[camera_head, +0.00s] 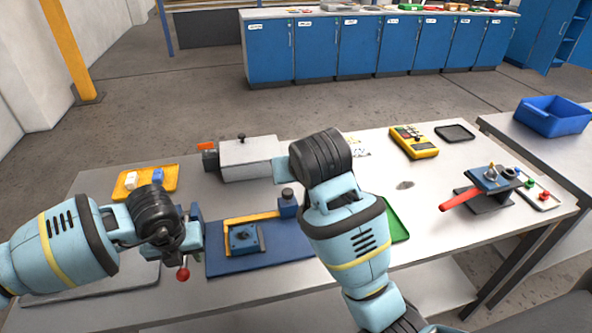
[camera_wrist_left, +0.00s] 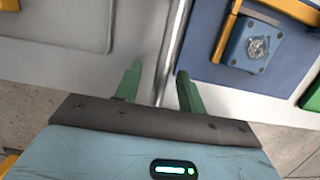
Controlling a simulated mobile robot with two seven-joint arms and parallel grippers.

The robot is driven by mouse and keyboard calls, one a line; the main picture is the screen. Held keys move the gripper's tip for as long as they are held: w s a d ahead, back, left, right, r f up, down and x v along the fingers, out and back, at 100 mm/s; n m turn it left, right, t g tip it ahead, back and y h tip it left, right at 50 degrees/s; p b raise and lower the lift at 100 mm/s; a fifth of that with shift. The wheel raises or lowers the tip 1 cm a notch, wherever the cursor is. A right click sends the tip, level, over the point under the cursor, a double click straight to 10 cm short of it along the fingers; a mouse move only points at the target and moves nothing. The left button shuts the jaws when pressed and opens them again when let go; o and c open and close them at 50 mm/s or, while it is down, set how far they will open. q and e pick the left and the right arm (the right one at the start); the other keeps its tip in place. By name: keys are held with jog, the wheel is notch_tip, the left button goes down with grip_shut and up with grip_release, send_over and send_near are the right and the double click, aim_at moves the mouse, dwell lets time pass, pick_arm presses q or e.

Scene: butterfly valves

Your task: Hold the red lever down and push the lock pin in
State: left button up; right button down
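The red lever (camera_head: 461,199) sticks out toward the front left from a dark blue valve block (camera_head: 482,180) on the right of the table. A small brass-coloured pin (camera_head: 492,171) stands on top of the block; how deep it sits I cannot tell. Neither gripper touches the lever.
A blue mat (camera_head: 262,258) with a yellow bracket and blue block lies between my arms. A red-knobbed handle (camera_head: 183,273) is close to my left gripper. A grey box (camera_head: 247,157) stands behind. A yellow device (camera_head: 413,142) is at the back right. Table space left of the lever is clear.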

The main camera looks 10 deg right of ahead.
pick_arm(q)
jog(key=shift+w+v, duration=0.25)
jog(key=shift+v, duration=0.9)
jog(key=shift+w+v, duration=0.25)
jog(key=shift+v, duration=0.9)
jog(key=shift+w+v, duration=0.3)
jog(key=shift+v, duration=0.85)
jog(key=shift+d+r, duration=0.1)
jog(key=shift+r, duration=0.05)
